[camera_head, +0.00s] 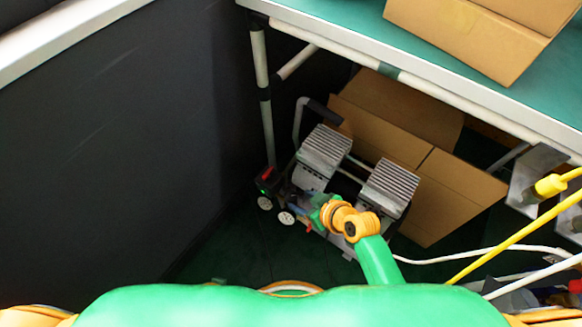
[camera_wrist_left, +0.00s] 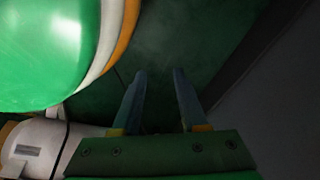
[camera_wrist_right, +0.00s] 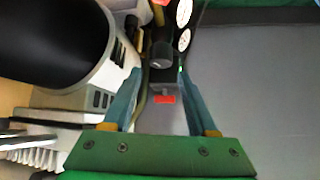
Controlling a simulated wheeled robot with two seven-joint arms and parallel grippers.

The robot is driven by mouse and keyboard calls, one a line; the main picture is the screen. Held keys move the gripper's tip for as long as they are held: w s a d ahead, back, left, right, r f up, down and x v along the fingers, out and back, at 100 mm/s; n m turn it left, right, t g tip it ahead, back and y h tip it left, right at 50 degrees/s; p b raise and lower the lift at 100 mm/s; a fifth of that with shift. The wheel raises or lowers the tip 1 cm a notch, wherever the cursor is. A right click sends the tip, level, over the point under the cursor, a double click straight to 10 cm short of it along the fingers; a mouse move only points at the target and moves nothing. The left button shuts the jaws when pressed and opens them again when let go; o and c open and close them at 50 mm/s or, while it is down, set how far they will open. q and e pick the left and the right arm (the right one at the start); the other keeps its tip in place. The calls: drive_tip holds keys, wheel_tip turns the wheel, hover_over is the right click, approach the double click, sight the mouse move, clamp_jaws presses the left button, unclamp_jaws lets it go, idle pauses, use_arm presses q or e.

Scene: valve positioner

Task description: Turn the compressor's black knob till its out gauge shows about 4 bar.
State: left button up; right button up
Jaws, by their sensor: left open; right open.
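The compressor (camera_head: 358,188) stands on the dark floor under the table, with two grey ribbed heads and a black handle. Two small white gauges (camera_head: 276,212) are at its left end; their readings are too small to make out. My right gripper (camera_head: 306,207) is at this end, partly hidden by its own wrist. In the right wrist view its open fingers (camera_wrist_right: 160,72) stand either side of the black knob (camera_wrist_right: 162,52); I cannot tell whether they touch it. My left gripper (camera_wrist_left: 159,72) is open and empty above dark green floor.
A dark wall (camera_head: 110,150) is on the left. The green-topped table (camera_head: 430,55) overhangs the compressor, and a cardboard box (camera_head: 455,195) stands behind it. Yellow and white cables (camera_head: 510,240) run at the right. A red switch (camera_wrist_right: 165,99) is near the right fingers.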

sight(291, 195)
drive_tip(key=b+x, duration=0.2)
drive_tip(key=x, duration=0.1)
drive_tip(key=b+x, duration=0.2)
drive_tip(key=x, duration=0.1)
drive_tip(key=shift+w+a, duration=0.1)
use_arm(q)
drive_tip(key=w+d+r, duration=0.2)
drive_tip(key=w+r, duration=0.1)
drive_tip(key=w, duration=0.2)
drive_tip(key=shift+d+r+t, duration=0.15)
drive_tip(key=shift+r+t, duration=0.15)
drive_tip(key=shift+r, duration=0.1)
use_arm(e)
drive_tip(key=shift+w+a+f, duration=0.15)
drive_tip(key=shift+w, duration=0.05)
clamp_jaws()
use_arm(q)
drive_tip(key=shift+s, duration=0.1)
